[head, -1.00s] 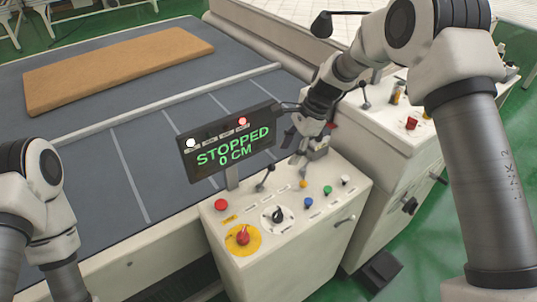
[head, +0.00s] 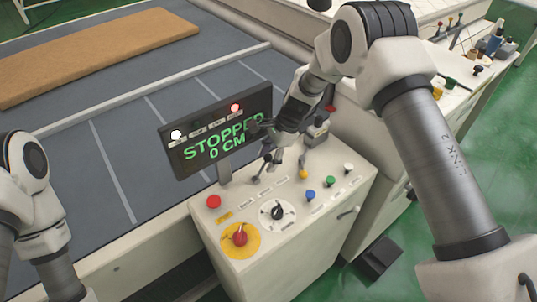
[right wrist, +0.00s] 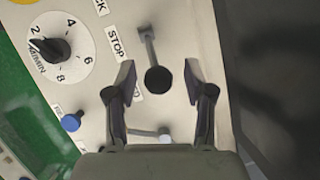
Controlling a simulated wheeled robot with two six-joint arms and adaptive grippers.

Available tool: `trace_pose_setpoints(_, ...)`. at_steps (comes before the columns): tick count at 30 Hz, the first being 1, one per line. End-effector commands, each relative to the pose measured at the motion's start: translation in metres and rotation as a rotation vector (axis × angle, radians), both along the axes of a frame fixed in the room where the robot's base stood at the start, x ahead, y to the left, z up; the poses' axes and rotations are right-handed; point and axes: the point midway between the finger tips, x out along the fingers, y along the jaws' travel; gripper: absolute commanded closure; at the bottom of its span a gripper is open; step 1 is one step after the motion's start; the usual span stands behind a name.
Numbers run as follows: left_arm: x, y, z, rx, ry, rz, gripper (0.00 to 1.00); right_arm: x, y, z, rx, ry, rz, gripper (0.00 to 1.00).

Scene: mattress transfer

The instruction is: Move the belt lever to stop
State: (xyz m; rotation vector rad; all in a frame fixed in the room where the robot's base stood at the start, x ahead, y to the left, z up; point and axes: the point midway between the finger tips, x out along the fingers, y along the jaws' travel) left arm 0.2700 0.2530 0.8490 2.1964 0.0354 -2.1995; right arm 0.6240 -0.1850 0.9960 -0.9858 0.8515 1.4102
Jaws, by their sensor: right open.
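The belt lever, a grey stem with a black knob, rises from the control box's top; its knob shows in the right wrist view (right wrist: 158,80) and the head view (head: 267,158). My right gripper (right wrist: 158,72) is open above the box, one finger on each side of the knob, with gaps visible. In the head view, my right gripper (head: 268,143) partly covers the display. A STOP label (right wrist: 115,41) lies beside the lever stem; a label below it is partly hidden by a finger. The display (head: 217,139) reads STOPPED, 0 CM. My left gripper is outside the picture.
The control box (head: 232,268) carries a red button (head: 213,201), a dial (head: 277,212), a red switch on yellow (head: 240,236) and several coloured buttons. A second lever (head: 302,160) stands close to the right gripper. A tan mattress (head: 95,55) lies on the belt.

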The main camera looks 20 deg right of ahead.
Motion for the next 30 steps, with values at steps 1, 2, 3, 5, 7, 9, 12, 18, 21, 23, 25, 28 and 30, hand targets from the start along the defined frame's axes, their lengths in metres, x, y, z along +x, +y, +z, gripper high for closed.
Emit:
trace_pose_setpoints(1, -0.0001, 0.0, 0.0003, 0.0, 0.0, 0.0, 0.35, 0.0002, 0.0004, -0.0006, 0.0, -0.001, 0.0, 0.47)
trace_pose_setpoints(2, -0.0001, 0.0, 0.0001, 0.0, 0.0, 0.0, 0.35, 0.0003, 0.0005, -0.0008, 0.0, -0.001, 0.0, 0.47)
trace_pose_setpoints(3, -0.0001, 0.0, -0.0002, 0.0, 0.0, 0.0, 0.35, 0.0003, 0.0004, -0.0009, 0.0, -0.001, 0.0, 0.47)
trace_pose_setpoints(5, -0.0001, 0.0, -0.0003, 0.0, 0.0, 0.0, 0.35, 0.0002, 0.0003, -0.001, 0.0, -0.001, 0.0, 0.47)
trace_pose_setpoints(7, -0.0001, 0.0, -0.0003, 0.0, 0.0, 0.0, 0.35, 0.0002, 0.0003, -0.0009, 0.0, -0.001, 0.0, 0.61)
trace_pose_setpoints(9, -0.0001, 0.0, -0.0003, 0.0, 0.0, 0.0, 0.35, 0.0002, 0.0003, -0.0009, 0.0, -0.001, 0.0, 0.86)
trace_pose_setpoints(12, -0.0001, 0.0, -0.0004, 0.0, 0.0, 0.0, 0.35, 0.0001, 0.0003, -0.001, 0.0, -0.001, 0.0, 1.0)
trace_pose_setpoints(18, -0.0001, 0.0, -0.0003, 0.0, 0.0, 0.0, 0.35, -0.0001, 0.0006, -0.0007, 0.0, 0.0, 0.0, 1.0)
trace_pose_setpoints(21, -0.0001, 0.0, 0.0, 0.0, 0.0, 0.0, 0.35, -0.0005, 0.0017, 0.0, 0.0, 0.0, 0.0, 1.0)
trace_pose_setpoints(23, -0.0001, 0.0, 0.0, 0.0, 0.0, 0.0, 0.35, -0.0007, 0.0021, 0.0003, 0.0, 0.0, 0.0, 1.0)
trace_pose_setpoints(25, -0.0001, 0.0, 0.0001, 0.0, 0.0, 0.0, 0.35, -0.0009, 0.0025, 0.0006, 0.0, 0.001, -0.001, 1.0)
trace_pose_setpoints(28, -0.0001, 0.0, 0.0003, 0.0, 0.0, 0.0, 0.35, -0.0011, 0.0032, 0.0012, 0.001, 0.001, 0.0, 1.0)
trace_pose_setpoints(30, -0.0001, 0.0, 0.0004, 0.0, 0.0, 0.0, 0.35, -0.0014, 0.0039, 0.0016, 0.001, 0.001, 0.0, 1.0)
